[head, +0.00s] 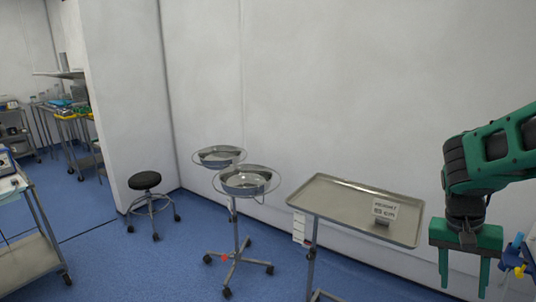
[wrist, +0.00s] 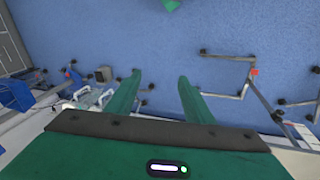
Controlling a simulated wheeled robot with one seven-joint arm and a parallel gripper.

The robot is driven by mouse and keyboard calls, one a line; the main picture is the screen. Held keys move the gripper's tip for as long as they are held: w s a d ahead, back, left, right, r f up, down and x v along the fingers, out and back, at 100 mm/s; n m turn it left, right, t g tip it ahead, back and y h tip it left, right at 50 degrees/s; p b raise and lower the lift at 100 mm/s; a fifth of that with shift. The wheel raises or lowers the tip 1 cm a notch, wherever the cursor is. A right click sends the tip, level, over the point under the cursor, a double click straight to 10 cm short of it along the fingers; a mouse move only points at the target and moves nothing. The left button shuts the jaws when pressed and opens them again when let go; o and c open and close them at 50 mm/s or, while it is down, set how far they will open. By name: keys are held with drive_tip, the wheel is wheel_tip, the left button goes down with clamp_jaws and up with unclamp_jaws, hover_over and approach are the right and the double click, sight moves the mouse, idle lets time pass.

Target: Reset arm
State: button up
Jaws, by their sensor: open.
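My green gripper (head: 463,275) hangs at the right side of the head view, pointing down, beside the metal tray table. Its two fingers are apart with nothing between them. My green and black arm comes in from the right edge of the head view.
A double basin stand (head: 245,183) and a black stool (head: 145,181) stand further left. A cart (head: 30,262) is at the left edge.

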drive_tip(key=s+a+r+n+y, duration=0.1)
drive_tip(key=s+a, duration=0.1)
drive_tip(key=s, duration=0.4)
drive_tip(key=s+a+r+n+t+y, duration=0.1)
drive_tip(key=s+a+r, duration=0.1)
drive_tip(key=s, duration=0.4)
drive_tip(key=shift+s+a+n+y, duration=0.3)
drive_tip(key=shift+s+y, duration=0.1)
